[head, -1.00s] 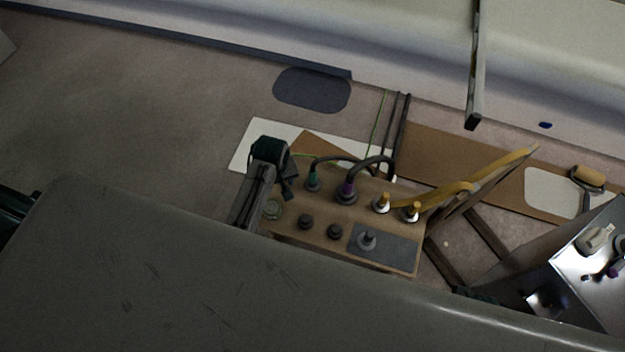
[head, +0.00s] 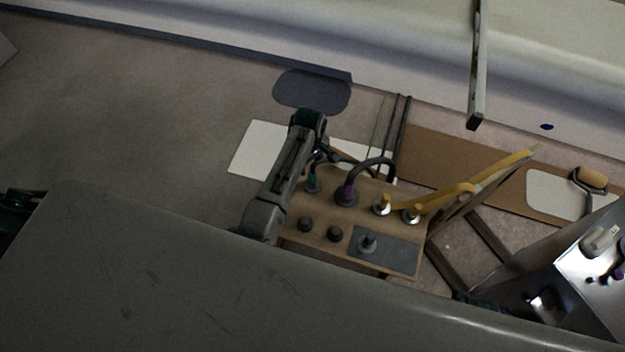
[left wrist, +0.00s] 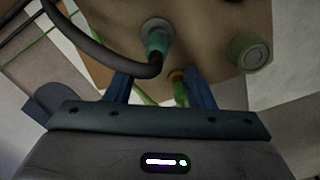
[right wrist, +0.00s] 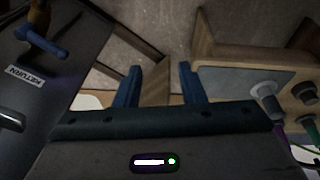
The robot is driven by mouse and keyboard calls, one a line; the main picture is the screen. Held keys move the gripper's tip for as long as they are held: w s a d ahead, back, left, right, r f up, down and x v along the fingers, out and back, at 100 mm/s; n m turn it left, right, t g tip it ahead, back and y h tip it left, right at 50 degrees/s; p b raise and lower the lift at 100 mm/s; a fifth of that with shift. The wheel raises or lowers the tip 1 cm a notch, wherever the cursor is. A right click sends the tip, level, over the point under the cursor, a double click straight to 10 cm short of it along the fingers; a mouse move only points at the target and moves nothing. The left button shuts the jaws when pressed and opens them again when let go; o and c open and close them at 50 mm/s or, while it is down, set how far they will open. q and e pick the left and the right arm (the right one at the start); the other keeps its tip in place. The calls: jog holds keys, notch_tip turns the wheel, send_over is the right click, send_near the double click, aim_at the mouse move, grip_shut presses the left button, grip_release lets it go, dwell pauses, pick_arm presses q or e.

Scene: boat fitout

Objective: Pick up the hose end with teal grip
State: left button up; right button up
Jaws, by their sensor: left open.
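The hose end with the teal grip (head: 313,181) stands upright in the wooden board (head: 310,216), its dark hose arching away. In the left wrist view the teal grip (left wrist: 157,42) sits in a pale round socket, just beyond the fingertips, and its dark hose bends across in front of the gap. My left gripper (left wrist: 159,80) is open and holds nothing. In the head view its arm reaches over the board's left end and partly covers the hose beside the teal grip. My right gripper (right wrist: 160,75) is open and empty, away from the teal hose end.
A purple-collared hose end (head: 346,192) stands close to the right of the teal one. Yellow hose ends (head: 382,203) and dark knobs (head: 305,224) share the board. A green cap (left wrist: 249,52) is close by. A metal box labelled RETURN (right wrist: 62,85) stands near my right gripper.

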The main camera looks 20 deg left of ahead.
aim_at(312, 168)
pick_arm(q)
jog(key=f, duration=0.5)
jog(key=shift+d+f+b, duration=0.1)
jog(key=shift+d+b, duration=0.2)
jog(key=shift+b, duration=0.1)
pick_arm(e)
notch_tip(312, 168, up, 3)
jog(key=shift+w+a+f, duration=0.1)
jog(key=shift+a, duration=0.05)
pick_arm(q)
jog(key=shift+c, duration=0.2)
grip_shut()
